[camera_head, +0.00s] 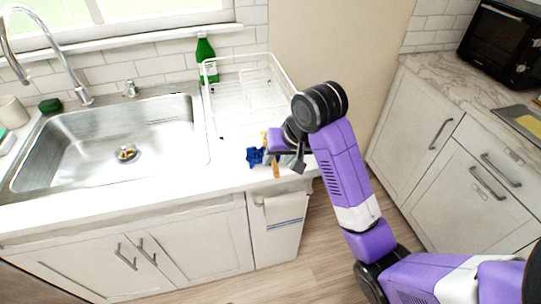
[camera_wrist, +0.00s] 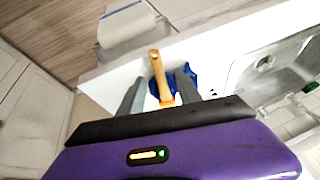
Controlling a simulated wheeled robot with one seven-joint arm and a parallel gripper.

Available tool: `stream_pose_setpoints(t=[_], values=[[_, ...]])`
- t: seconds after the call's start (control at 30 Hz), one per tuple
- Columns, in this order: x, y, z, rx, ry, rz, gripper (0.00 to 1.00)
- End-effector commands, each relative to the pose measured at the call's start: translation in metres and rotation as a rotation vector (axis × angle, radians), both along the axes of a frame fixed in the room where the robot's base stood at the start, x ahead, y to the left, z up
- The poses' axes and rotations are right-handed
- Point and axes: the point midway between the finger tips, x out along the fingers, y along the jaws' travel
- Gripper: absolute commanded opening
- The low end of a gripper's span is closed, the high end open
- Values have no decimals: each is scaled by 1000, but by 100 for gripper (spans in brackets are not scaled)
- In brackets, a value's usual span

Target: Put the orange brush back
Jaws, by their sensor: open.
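The orange brush shows in the wrist view as an orange handle (camera_wrist: 157,72) with a rounded end, running between the two grey fingers of my gripper (camera_wrist: 161,84). The fingers are apart, one on each side of the handle, and I cannot see either pressing on it. In the head view a bit of the orange handle (camera_head: 276,171) shows below my gripper (camera_head: 285,158), at the counter's front edge right of the sink. The brush's other end is hidden by my gripper.
A crumpled blue thing (camera_head: 255,157) lies on the counter beside the brush; it also shows in the wrist view (camera_wrist: 187,82). A white dish rack (camera_head: 243,75) and a green bottle (camera_head: 207,60) stand behind. The sink (camera_head: 105,150) is left. A towel (camera_head: 286,209) hangs below the counter edge.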

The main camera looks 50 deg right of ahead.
Motion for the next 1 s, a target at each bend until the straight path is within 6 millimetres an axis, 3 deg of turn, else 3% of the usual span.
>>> stream_pose_setpoints(t=[0.1,0.33,0.53,0.57,1.0], values=[[4,-1,-11,3,4,-1,41],[5,-1,-13,2,1,-1,41],[5,-1,-13,2,1,-1,2],[5,-1,-13,2,1,-1,0],[6,-1,-9,1,2,0,0]])
